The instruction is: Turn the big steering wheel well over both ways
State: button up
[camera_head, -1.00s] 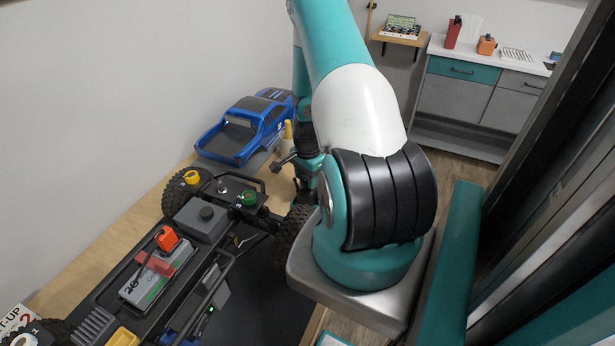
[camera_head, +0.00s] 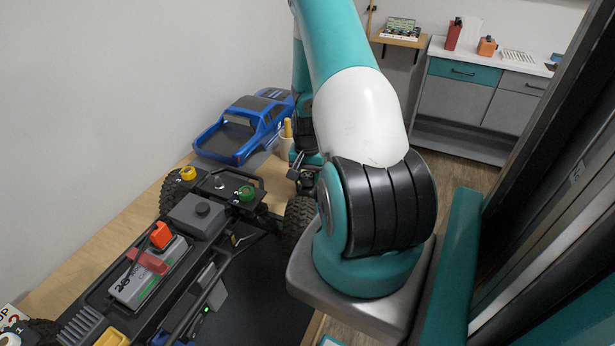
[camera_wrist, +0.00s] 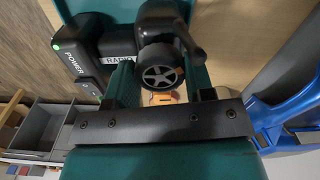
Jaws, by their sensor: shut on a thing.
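The radio (camera_wrist: 118,42) is a black unit labelled RADIO and POWER, with a green light, in the wrist view. Its dark steering wheel (camera_wrist: 161,76), with a spoked face, sits between my two teal fingers. My gripper (camera_wrist: 159,82) is shut on this wheel, one finger on each side. The wheel's far side is hidden. In the head view my arm covers most of the radio area, and I cannot make out the wheel there. The RC crawler (camera_head: 203,213) stands on the bench with its chassis open.
A blue truck body (camera_head: 243,130) lies behind the crawler, next to a pale cup (camera_head: 286,147). It also shows at right in the wrist view (camera_wrist: 285,115). A wall bounds the bench at left. Grey cabinets (camera_head: 460,100) stand across the floor.

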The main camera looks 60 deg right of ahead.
aim_at(307, 175)
jog(key=shift+n, duration=0.4)
jog(key=o, duration=0.9)
notch_tip(307, 175, up, 18)
jog(key=shift+f+b, duration=0.25)
jog(key=shift+b, duration=1)
